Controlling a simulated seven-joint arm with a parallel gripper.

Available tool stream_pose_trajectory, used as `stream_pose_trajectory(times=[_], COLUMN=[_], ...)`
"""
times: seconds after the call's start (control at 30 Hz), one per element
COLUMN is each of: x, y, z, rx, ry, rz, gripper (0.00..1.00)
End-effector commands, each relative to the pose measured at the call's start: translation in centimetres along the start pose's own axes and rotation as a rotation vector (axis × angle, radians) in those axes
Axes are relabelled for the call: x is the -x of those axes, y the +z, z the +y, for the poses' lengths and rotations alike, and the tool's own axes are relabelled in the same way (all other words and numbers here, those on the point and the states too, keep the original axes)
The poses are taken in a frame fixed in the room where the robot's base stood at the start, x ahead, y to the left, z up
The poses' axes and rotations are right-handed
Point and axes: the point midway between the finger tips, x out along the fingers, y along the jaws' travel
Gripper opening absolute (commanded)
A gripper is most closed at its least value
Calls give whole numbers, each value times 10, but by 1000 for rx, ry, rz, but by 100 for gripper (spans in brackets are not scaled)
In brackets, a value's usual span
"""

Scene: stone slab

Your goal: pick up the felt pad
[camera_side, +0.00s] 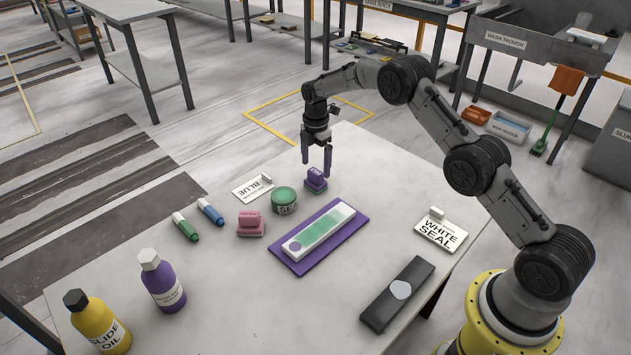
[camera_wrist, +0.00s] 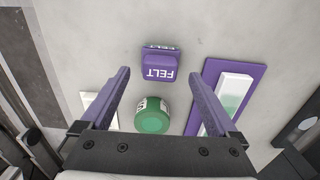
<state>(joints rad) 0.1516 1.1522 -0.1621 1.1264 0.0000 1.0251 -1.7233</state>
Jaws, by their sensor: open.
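The felt pad is a small purple block (camera_side: 316,181) on the grey slab, near its back edge in the side view. In the wrist view the purple block (camera_wrist: 159,66) shows the word FELT, upside down, and sits ahead of the fingertips. My gripper (camera_side: 317,160) is open and empty, pointing down just above the block in the side view. In the wrist view its two purple fingers (camera_wrist: 160,78) stand wide apart, with the block beyond and between them. I see no contact with the block.
A green round tin (camera_side: 284,200) and a pink block (camera_side: 251,223) stand close by. A purple mat (camera_side: 300,265) bears a white and green bar (camera_side: 319,231).

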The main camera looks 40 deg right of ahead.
Motion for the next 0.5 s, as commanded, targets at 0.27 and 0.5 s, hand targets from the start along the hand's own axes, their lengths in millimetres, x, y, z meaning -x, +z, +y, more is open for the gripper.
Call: stream_pose_trajectory(times=[0.27, 0.5], x=[-34, -35], y=[-2, -2], z=[0, 0], rx=[0, 0], ry=[-1, 0], rz=[0, 0], gripper=[95, 95])
